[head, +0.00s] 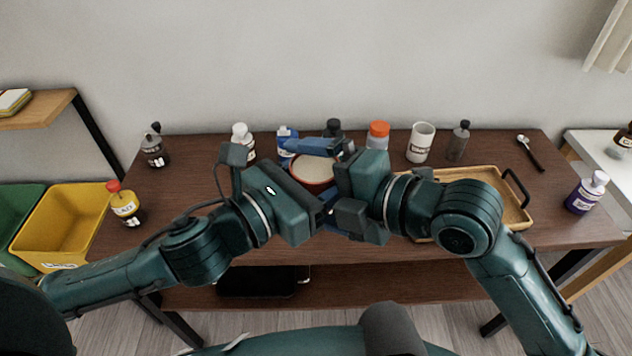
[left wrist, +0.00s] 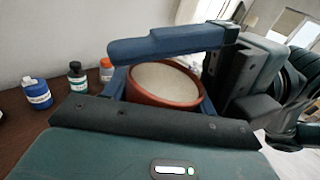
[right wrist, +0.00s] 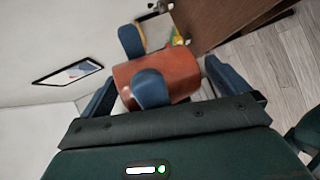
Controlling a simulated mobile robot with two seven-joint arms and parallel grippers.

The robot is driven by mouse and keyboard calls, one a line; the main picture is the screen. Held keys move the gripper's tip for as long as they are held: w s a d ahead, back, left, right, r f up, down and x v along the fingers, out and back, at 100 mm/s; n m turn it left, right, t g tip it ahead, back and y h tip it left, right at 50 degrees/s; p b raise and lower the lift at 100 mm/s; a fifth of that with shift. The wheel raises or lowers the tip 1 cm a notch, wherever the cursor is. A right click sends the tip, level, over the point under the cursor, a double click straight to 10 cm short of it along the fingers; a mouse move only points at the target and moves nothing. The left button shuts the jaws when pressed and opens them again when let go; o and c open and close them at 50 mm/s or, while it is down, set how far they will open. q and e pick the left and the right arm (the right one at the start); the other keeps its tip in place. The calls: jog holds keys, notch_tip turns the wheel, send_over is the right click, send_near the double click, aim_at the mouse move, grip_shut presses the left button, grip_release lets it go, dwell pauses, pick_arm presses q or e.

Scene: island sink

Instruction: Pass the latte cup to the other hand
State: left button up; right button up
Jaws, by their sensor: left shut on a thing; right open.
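The latte cup (head: 314,172) is reddish brown with a pale cream top, held above the table in front of me. My left gripper (left wrist: 162,95) is shut on the cup, with blue fingers on two sides of it in the left wrist view. My right gripper (right wrist: 160,95) is open, its fingers on either side of the cup with gaps in the right wrist view. There the cup (right wrist: 172,72) shows its side. In the head view, a right finger (head: 312,147) passes behind the cup, and the grippers hide its lower part.
Several bottles stand along the table's back, including a white-capped one (head: 241,140) and an orange-capped one (head: 379,133). A wooden tray (head: 515,215) lies partly behind my right arm. The table's left part is mostly clear.

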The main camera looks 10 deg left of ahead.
pick_arm(q)
jog(key=shift+r, duration=0.1)
pick_arm(e)
jog(key=c, duration=1)
pick_arm(q)
jog(key=o, duration=1.1)
pick_arm(e)
jog(key=shift+c, duration=0.3)
pick_arm(q)
jog(key=shift+o, duration=0.5)
jog(key=shift+s+d, duration=0.1)
pick_arm(e)
jog(key=shift+a, duration=0.1)
pick_arm(q)
jog(key=shift+s, duration=0.1)
pick_arm(e)
jog(key=shift+r, duration=0.15)
